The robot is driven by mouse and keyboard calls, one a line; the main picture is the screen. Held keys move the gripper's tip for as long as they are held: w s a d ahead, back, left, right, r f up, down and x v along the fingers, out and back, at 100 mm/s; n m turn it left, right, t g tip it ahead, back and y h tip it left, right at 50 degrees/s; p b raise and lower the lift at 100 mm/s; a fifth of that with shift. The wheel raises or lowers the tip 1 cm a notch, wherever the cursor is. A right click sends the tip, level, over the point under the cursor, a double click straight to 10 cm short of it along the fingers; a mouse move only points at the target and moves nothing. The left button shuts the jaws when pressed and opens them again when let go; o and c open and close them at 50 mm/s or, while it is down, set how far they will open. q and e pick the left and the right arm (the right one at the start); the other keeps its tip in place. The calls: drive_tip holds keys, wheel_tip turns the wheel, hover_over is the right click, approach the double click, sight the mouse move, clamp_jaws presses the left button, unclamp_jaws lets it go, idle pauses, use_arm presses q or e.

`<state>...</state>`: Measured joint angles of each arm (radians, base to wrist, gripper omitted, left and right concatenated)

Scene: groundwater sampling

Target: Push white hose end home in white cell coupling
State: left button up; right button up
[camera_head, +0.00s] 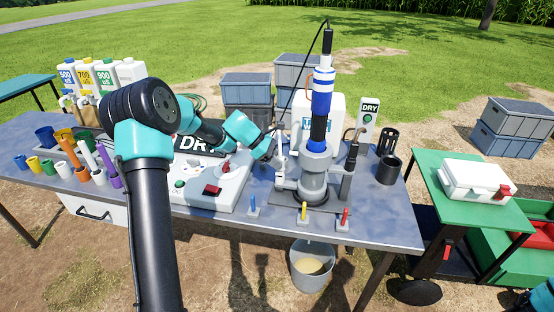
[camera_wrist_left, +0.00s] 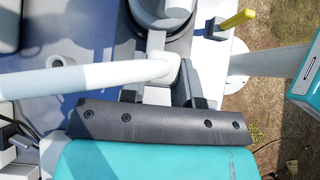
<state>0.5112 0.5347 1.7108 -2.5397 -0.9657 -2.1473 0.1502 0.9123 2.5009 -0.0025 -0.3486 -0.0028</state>
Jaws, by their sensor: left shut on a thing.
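My left gripper (camera_head: 277,158) is just left of the grey flow cell (camera_head: 313,180) on the steel table. In the left wrist view its jaws (camera_wrist_left: 160,92) are shut on the white hose (camera_wrist_left: 90,78), near the bend at its end. The hose comes in from the left and turns down between the fingers. The cell's round grey body (camera_wrist_left: 163,12) is close beyond the hose. The white hose end and the white coupling are hidden by the bend and fingers, so I cannot tell whether they touch.
A blue-and-white striped pump (camera_head: 322,92) stands upright above the cell. Blue, yellow and red valve handles (camera_head: 303,211) line the table front. A white instrument box (camera_head: 215,185) lies left of the cell, with a black cup (camera_head: 388,170) to the right. A bucket (camera_head: 312,268) stands below.

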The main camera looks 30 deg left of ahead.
use_arm(q)
drive_tip(key=shift+f, duration=0.35)
drive_tip(key=o, duration=0.9)
drive_tip(key=shift+a, duration=0.1)
drive_tip(key=v, duration=1.7)
drive_tip(key=shift+a+r, duration=0.1)
drive_tip(key=shift+r, duration=0.05)
drive_tip(key=shift+w, duration=0.1)
